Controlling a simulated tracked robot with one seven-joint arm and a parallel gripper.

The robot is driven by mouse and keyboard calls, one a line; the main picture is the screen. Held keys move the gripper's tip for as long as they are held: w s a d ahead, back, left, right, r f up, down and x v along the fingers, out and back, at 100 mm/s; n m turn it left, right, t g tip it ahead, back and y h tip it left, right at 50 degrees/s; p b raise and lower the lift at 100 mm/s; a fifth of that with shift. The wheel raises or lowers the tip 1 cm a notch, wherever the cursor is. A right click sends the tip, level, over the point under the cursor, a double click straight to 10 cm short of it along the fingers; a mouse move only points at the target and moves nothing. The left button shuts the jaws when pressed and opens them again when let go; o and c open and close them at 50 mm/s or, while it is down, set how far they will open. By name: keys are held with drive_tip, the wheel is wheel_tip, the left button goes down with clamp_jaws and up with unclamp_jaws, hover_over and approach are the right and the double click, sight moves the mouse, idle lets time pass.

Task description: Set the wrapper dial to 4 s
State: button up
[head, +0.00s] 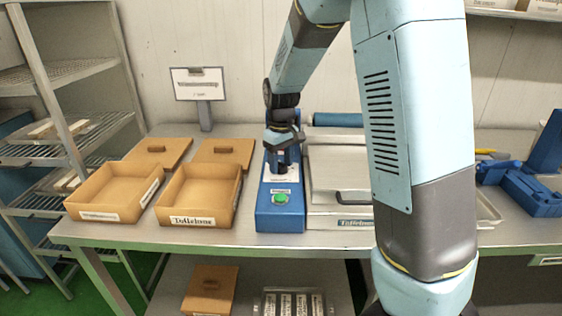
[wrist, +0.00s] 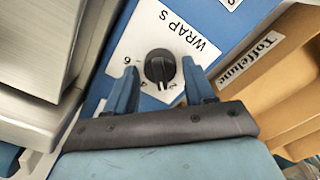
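The wrapper dial is a round black knob (wrist: 160,66) on a white plate marked WRAPS, in the wrist view. A 6 shows left of it and what looks like a 2 below right; a pale mark is on the knob's lower side, but its exact setting is unclear. My gripper (wrist: 159,70) is open, its two blue fingers on either side of the knob with gaps to it. In the head view my gripper (head: 284,152) is over the blue wrapper box (head: 280,218), hiding the dial there.
A green button (head: 281,198) is on the box's front part. Open tan trays (head: 205,196) stand to the left, one labelled Toffelune. A grey metal machine (head: 335,180) stands close on the right. A sign (head: 197,84) stands behind.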

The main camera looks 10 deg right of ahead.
drive_tip(key=c, duration=0.8)
drive_tip(key=m, duration=0.4)
drive_tip(key=shift+m, duration=2.4)
drive_tip(key=o, duration=1)
drive_tip(key=shift+o, duration=0.2)
